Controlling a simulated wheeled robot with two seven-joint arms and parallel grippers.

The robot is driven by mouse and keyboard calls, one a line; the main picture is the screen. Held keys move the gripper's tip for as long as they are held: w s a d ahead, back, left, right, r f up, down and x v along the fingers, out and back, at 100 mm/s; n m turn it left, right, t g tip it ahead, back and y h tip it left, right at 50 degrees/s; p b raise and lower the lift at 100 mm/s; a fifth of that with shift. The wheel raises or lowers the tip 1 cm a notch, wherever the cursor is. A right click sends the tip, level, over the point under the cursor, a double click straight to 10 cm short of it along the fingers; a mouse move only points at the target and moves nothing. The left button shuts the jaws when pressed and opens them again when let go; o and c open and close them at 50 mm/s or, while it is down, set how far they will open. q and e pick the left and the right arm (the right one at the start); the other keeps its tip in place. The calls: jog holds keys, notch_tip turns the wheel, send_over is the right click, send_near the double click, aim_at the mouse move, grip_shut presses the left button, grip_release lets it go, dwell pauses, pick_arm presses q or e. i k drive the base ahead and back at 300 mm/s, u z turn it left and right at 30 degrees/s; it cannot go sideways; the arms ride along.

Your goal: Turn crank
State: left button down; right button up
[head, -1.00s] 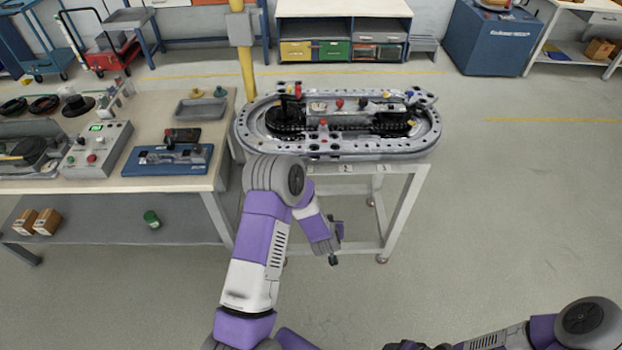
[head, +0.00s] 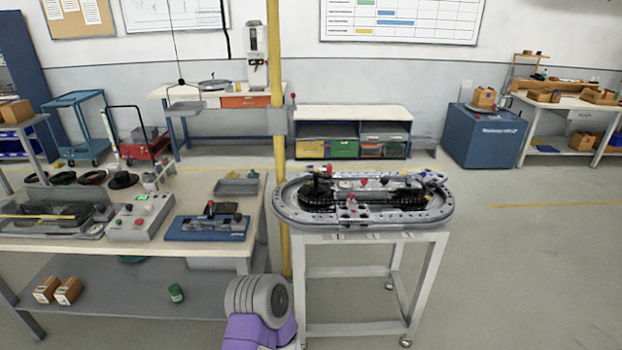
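The oval ring track (head: 290,212) sits on a grey wheeled stand (head: 375,240) right of the middle in the head view. A black crank-like post (head: 319,186) with a red tip stands at the left end of the track. It is small, and I cannot be sure that it is the crank. Neither of my grippers is in view. Only a grey and purple part of my arm shows at the bottom edge, left of the stand.
A workbench (head: 225,200) close on the left holds a control box (head: 141,214), a blue fixture (head: 206,228) and a grey tray (head: 236,187). A yellow pole (head: 280,85) rises behind the gap between bench and stand. The floor to the right is clear.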

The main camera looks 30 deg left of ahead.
aim_at(316, 190)
jog(key=u, duration=0.75)
jog(key=i, duration=1.4)
jog(key=z, duration=0.3)
